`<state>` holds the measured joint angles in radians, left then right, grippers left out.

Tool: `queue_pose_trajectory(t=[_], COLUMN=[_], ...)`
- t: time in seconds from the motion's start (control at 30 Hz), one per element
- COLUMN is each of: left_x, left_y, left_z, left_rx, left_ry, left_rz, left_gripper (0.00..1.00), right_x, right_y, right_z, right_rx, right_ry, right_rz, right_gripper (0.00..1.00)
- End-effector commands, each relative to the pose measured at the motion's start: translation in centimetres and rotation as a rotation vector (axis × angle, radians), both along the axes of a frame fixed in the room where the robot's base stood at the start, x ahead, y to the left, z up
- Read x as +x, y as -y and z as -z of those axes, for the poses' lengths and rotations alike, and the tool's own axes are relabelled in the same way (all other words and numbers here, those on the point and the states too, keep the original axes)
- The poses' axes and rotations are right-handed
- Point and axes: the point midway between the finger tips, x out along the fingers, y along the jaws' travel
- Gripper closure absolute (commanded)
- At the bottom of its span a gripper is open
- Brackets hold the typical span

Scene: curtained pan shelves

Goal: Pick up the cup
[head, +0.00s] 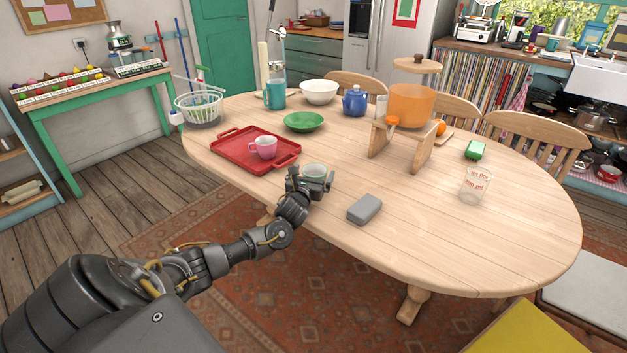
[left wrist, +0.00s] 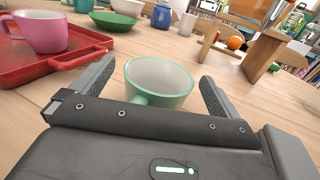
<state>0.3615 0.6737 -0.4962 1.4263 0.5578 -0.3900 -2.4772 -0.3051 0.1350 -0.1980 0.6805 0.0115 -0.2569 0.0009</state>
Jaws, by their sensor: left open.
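A pale green cup (head: 314,170) stands upright on the wooden table near its front edge. In the left wrist view the cup (left wrist: 160,82) shows its open rim, white inside, and its handle toward me. My left gripper (head: 312,184) is open with one finger on each side of this cup; the left wrist view shows gaps beside it. Whether the handle touches the gripper I cannot tell. A pink cup (head: 263,148) stands upright on a red tray (head: 229,149) to the left; it also shows in the left wrist view (left wrist: 38,30). My right gripper is not in view.
A grey block (head: 365,209) lies to the right of my gripper. A measuring cup (head: 475,186) and a wooden stand with an orange bowl (head: 410,105) are farther right. The table's right front is clear.

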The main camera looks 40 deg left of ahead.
Motion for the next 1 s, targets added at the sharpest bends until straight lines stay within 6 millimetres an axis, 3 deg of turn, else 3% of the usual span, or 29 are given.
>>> queue_pose_trajectory(t=[0.1,0.5,0.77,1.0], left_x=[0.0,0.0,0.0,0.0], left_y=[0.0,0.0,0.0,-0.1], left_z=[0.0,-0.1,-0.2,-2.5], left_rx=[0.000,0.001,0.001,0.001], left_ry=[0.000,0.002,0.002,0.004], left_rz=[0.000,0.000,0.000,0.000], left_gripper=[0.00,0.50,0.51,0.51], right_x=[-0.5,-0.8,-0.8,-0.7], right_y=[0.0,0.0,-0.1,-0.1], right_z=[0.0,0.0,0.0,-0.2], right_rx=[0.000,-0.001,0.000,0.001], right_ry=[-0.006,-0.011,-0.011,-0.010], right_rz=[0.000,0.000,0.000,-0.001], right_gripper=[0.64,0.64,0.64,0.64])
